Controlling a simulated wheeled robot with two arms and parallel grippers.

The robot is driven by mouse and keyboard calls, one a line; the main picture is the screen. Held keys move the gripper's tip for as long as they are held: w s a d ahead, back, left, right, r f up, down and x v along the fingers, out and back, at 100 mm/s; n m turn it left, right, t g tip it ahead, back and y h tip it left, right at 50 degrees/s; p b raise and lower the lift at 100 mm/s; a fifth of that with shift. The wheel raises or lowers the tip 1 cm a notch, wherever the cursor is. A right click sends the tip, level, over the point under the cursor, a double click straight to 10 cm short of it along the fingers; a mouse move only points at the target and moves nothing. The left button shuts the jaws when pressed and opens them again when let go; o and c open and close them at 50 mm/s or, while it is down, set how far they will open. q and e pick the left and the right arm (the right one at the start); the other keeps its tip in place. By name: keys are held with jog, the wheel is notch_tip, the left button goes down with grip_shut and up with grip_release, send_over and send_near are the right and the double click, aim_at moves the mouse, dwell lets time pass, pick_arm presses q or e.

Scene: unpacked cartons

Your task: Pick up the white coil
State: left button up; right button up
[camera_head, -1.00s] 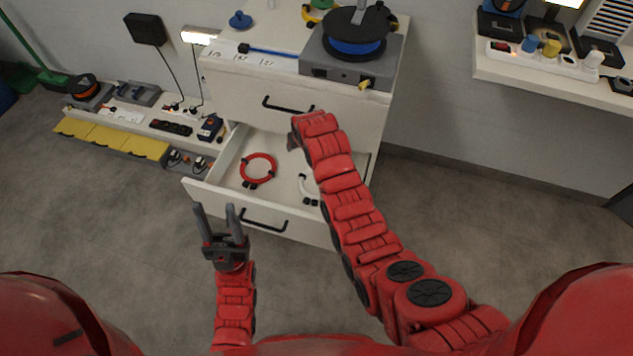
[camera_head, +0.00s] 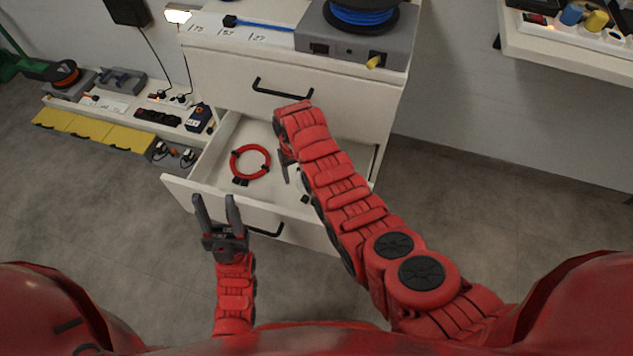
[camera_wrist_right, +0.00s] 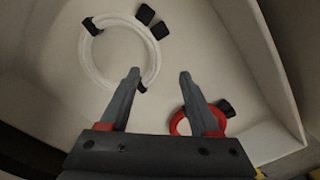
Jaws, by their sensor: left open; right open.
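The white coil (camera_wrist_right: 86,58) lies on the drawer floor in the right wrist view, a ring with black clips. In the head view my right arm hides nearly all of it. My right gripper (camera_wrist_right: 159,74) is open and empty above the drawer. In the wrist view its left fingertip overlaps the coil's lower right part, and the right fingertip is right of the ring; contact cannot be told. It also shows in the head view (camera_head: 285,167), fingers partly hidden. My left gripper (camera_head: 215,197) is open and empty in front of the drawer's left part.
The open drawer (camera_head: 300,230) has raised walls around the coils. A red coil (camera_head: 267,161) lies left of my right gripper in the head view and also shows in the wrist view (camera_wrist_right: 175,124). The closed drawer's handle (camera_head: 283,90) is just above the right wrist.

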aim_at(300, 185)
jog(key=f, duration=0.2)
jog(key=f+b, duration=0.1)
jog(key=f, duration=0.1)
jog(key=f+b, duration=0.1)
jog(key=f, duration=0.1)
jog(key=shift+w+d, duration=0.1)
jog(key=shift+d, duration=0.3)
jog(key=shift+r, duration=0.1)
grip_shut()
